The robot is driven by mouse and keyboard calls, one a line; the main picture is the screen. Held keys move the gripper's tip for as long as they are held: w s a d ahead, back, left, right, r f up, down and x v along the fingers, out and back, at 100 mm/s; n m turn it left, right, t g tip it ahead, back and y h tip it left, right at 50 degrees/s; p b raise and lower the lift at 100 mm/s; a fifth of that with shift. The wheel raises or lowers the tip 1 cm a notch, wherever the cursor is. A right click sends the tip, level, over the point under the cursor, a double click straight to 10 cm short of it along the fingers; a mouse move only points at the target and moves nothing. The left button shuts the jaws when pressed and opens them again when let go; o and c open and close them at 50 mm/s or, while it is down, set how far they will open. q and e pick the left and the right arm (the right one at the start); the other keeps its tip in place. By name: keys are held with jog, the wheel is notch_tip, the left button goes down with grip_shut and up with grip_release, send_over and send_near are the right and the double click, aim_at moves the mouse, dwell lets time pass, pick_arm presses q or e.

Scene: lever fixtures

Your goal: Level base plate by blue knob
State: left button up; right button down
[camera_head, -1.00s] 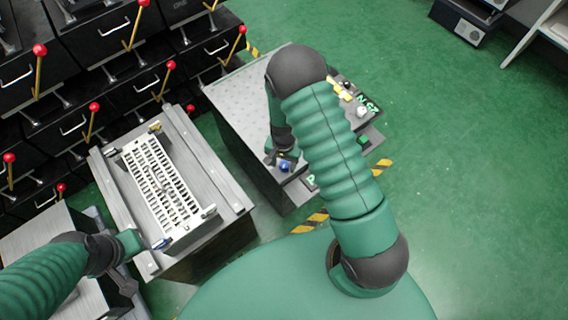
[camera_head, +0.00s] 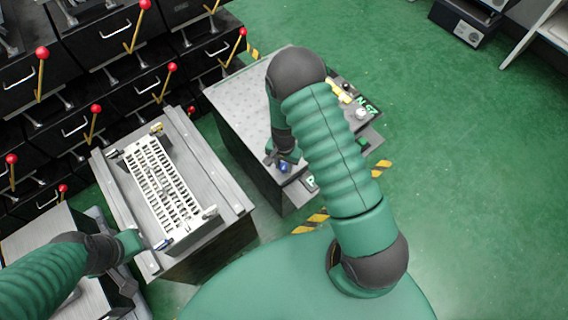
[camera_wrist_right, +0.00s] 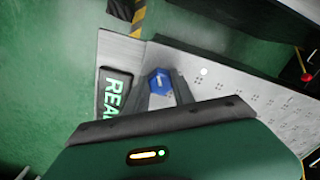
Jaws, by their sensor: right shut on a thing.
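My right gripper (camera_wrist_right: 160,92) is shut on a blue knob (camera_wrist_right: 159,80) at the corner of a perforated metal plate (camera_wrist_right: 240,85). In the head view this blue knob (camera_head: 284,168) is partly covered by my right gripper (camera_head: 279,161). A white slotted plate (camera_head: 150,160) lies on the grey bench at left. A second blue knob (camera_head: 163,244) is at its near corner. My left gripper (camera_head: 146,243) is close beside that knob; its fingers are too small and hidden to tell their state.
Black drawers with red-tipped levers (camera_head: 93,125) fill the back left. A green-lettered label (camera_wrist_right: 113,95) sits beside the right knob. Yellow and white parts (camera_head: 340,92) stand on the right bench's far edge.

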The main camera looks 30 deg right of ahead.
aim_at(283, 166)
jog(key=c, duration=1.1)
grip_release()
jog(key=shift+o, duration=0.2)
notch_tip(283, 166, up, 17)
jog(key=p, duration=0.5)
jog(key=shift+f, duration=0.15)
